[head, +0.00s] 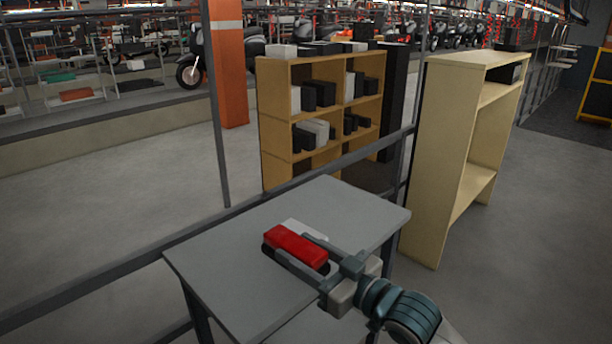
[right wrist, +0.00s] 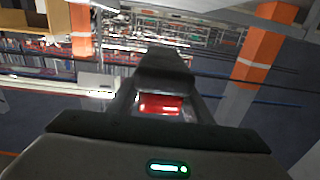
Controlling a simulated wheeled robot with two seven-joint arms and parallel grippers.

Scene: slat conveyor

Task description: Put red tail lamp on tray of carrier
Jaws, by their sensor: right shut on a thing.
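A red tail lamp (head: 296,246) is between the fingers of my right gripper (head: 300,252), above the grey table. The gripper is shut on it. The lamp also shows as a red patch between the fingers in the right wrist view (right wrist: 161,104). A pale flat piece (head: 304,229) shows just behind the lamp; I cannot tell whether it is part of the lamp or lies on the table. No carrier tray can be made out with certainty. My left gripper is not in view.
The grey table (head: 225,262) has a mostly bare top. A dark rail (head: 150,256) runs behind it. A wooden shelf (head: 320,72) with black and white boxes stands beyond, and a taller beige shelf (head: 432,165) stands to the right. An orange pillar (head: 229,75) is farther back.

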